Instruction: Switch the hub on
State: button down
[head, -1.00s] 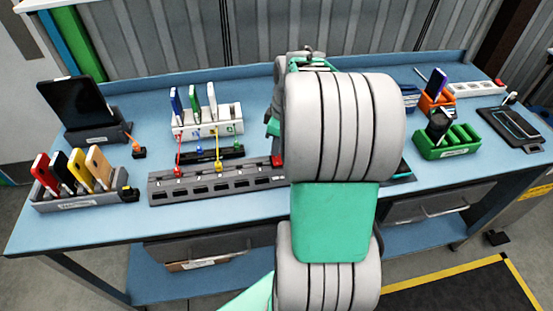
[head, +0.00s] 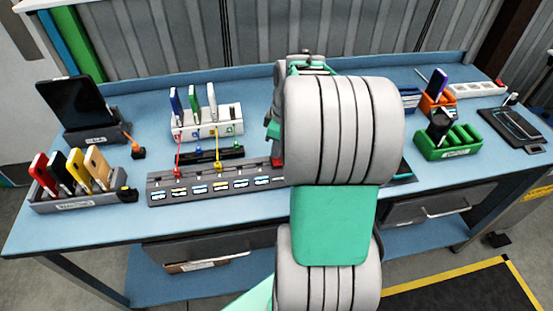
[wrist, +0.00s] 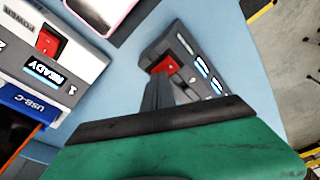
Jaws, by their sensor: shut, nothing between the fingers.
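The hub (head: 215,190) is a long dark grey strip at the front of the bench, left of my arm, with a row of lit displays along its face. Its red switch (head: 277,162) shows at its right end beside my arm. In the wrist view, the hub (wrist: 190,45) has lit displays and its red rocker switch (wrist: 165,65) sits just beyond my fingertips. My gripper (wrist: 158,84) is shut and empty, pointing at the switch. I cannot tell whether the tips touch it. My arm hides the gripper in the head view.
Another grey unit (wrist: 58,60) with a red switch and a "READY" display stands left in the wrist view. A white charger rack (head: 205,120), a phone tray (head: 85,200), a tablet stand (head: 90,130) and a green holder (head: 455,145) stand on the blue bench.

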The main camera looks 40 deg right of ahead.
jog(key=shift+r+p, duration=2.15)
jog(key=shift+r, duration=1.25)
